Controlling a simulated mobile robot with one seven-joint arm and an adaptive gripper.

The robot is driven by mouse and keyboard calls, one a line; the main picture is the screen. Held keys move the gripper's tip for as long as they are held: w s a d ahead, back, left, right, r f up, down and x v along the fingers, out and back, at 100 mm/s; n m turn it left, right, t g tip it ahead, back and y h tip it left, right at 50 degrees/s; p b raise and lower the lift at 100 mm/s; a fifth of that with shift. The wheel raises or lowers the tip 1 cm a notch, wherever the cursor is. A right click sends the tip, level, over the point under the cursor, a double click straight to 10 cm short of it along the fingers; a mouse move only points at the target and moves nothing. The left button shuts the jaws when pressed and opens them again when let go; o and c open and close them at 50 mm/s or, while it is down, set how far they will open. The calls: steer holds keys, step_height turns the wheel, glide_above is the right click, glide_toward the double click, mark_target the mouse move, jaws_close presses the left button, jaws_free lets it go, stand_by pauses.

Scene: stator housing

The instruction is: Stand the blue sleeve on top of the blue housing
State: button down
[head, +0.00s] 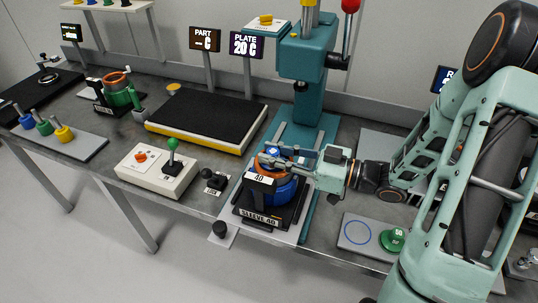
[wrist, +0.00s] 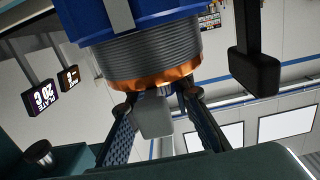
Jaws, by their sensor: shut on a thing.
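The blue housing (head: 284,190) sits upright in a black holder labelled SLEEVE 40, under the press. An orange copper ring shows at its top. My gripper (head: 278,161) reaches in from the right at that top and is shut on the blue sleeve (head: 272,152), of which only a small blue and white part shows between the fingers. In the wrist view the housing (wrist: 130,22), its ribbed grey core and the copper ring fill the upper middle, with my fingers (wrist: 152,100) close to the ring. I cannot tell whether the sleeve touches the housing.
The teal press (head: 307,115) stands right behind the housing. A grey pad (head: 352,247) at the right has an empty blue circle and a green piece (head: 393,239) marked 50. A control box (head: 150,180), a black plate (head: 205,115) and a green housing (head: 120,92) stand left.

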steer(key=shift+r, duration=0.15)
steer(key=shift+f, duration=0.25)
steer(key=c, duration=1.7)
jaws_free()
steer(key=shift+r, duration=0.1)
steer(key=shift+r, duration=0.15)
steer(key=v, duration=1.2)
steer(key=shift+s+b, duration=0.1)
steer(key=shift+b, duration=0.2)
